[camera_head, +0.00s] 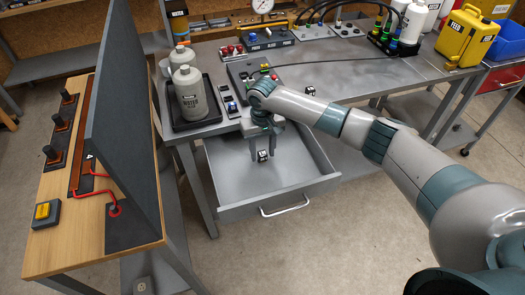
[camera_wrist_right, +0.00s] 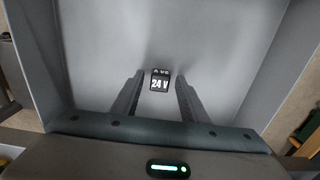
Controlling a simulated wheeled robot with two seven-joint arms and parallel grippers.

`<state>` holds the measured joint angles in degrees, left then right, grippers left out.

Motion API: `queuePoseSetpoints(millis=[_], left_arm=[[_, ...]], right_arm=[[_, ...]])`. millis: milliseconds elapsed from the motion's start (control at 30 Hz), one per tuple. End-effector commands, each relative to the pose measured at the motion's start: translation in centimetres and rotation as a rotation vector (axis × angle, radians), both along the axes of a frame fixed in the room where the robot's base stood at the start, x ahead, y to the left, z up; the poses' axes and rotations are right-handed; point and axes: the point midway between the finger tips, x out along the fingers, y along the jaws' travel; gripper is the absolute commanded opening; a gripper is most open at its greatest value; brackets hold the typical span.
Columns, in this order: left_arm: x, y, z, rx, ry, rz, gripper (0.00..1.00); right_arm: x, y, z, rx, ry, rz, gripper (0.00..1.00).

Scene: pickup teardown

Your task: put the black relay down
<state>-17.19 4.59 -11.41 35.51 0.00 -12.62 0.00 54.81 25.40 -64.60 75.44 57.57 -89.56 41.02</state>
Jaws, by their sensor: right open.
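The black relay (camera_head: 262,156), a small black block with a white label, sits in the open grey drawer (camera_head: 232,178). In the right wrist view the relay (camera_wrist_right: 160,80) reads "24 V" and lies on the bare drawer floor (camera_wrist_right: 120,35). My right gripper (camera_head: 265,148) reaches down into the drawer above the relay. In the right wrist view its two fingers (camera_wrist_right: 160,90) stand apart on either side of the relay, with a gap on both sides. My left gripper is not in view.
The grey workbench (camera_head: 330,75) stands behind the drawer. A black tray (camera_head: 172,122) with white bottles is at its left corner. A wooden table (camera_head: 60,240) with a tall dark panel (camera_head: 120,95) stands at left. Most of the drawer floor is clear.

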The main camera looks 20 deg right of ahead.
Motion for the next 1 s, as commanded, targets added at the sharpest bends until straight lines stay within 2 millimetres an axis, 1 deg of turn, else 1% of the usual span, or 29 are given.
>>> queuePoseSetpoints(millis=[167,267,367,700,833,1000], left_arm=[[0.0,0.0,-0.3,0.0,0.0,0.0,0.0],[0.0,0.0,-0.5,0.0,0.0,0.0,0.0],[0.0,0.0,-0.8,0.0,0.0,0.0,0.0],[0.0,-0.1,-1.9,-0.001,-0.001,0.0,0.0],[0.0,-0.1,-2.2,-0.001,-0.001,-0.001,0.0],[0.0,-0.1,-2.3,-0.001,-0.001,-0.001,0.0]], right_arm=[[0.0,0.0,0.9,0.001,-0.001,0.0,0.4],[0.1,0.0,2.1,0.002,-0.002,0.0,0.4],[0.1,0.0,3.5,0.001,-0.003,0.002,0.4],[0.1,0.0,9.5,0.001,-0.004,0.001,0.4],[0.1,0.0,11.1,0.002,-0.001,-0.001,0.4],[0.0,0.0,12.1,0.001,0.0,0.0,0.4]])
